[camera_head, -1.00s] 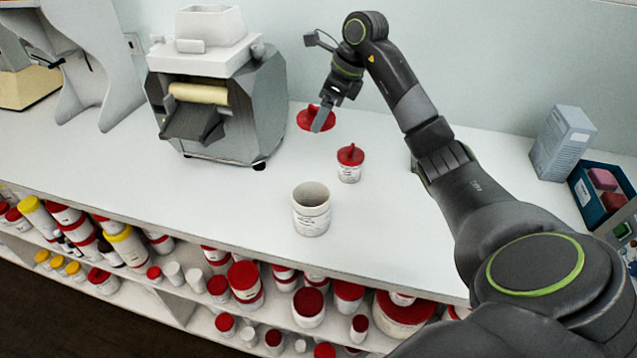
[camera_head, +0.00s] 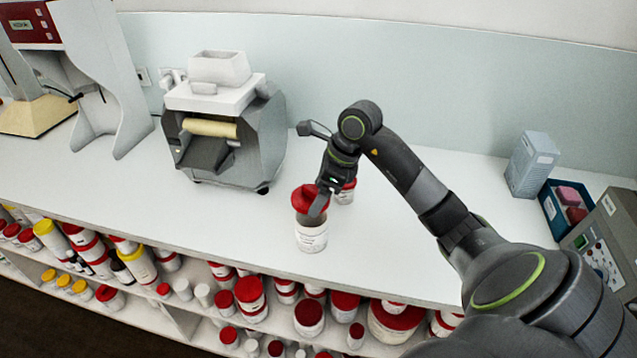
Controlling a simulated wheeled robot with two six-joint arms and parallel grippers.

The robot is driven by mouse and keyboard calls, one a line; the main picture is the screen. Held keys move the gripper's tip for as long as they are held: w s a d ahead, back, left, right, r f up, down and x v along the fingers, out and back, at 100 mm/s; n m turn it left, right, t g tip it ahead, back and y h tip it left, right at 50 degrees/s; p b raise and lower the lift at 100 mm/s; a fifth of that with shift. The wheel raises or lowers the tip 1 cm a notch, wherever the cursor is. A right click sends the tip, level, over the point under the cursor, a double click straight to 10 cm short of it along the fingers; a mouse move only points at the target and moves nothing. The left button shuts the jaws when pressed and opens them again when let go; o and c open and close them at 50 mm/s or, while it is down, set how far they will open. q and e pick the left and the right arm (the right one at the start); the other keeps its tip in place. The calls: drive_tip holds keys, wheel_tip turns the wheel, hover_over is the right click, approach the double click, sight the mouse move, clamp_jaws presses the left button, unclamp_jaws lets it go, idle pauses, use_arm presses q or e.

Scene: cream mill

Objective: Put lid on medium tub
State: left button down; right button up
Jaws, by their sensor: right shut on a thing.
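The medium tub (camera_head: 311,239) is a white, labelled, open tub standing upright near the front of the white counter. My right gripper (camera_head: 318,200) is shut on the red lid (camera_head: 306,197) and holds it above the tub's mouth. The lid looks slightly tilted, and part of the tub's dark inside shows beneath it, so the two look apart. A smaller white tub with a red lid (camera_head: 346,192) stands just behind, partly hidden by my gripper. My left gripper is not in view.
A grey mill with a cream roller (camera_head: 225,140) stands at the back left. A light grey box (camera_head: 532,163) and a dark blue bin (camera_head: 566,207) stand at the right. Shelves below the counter's front edge hold several red- and yellow-lidded tubs. The counter's middle right is clear.

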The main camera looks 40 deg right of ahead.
drive_tip(key=shift+f+b, duration=0.7)
drive_tip(key=shift+f, duration=0.75)
drive_tip(key=shift+f+b, duration=0.9)
drive_tip(key=shift+b, duration=0.2)
drive_tip(key=shift+b, duration=0.85)
drive_tip(key=shift+f+b, duration=0.6)
drive_tip(key=shift+b, duration=1.05)
idle(0.8)
drive_tip(key=o, duration=0.9)
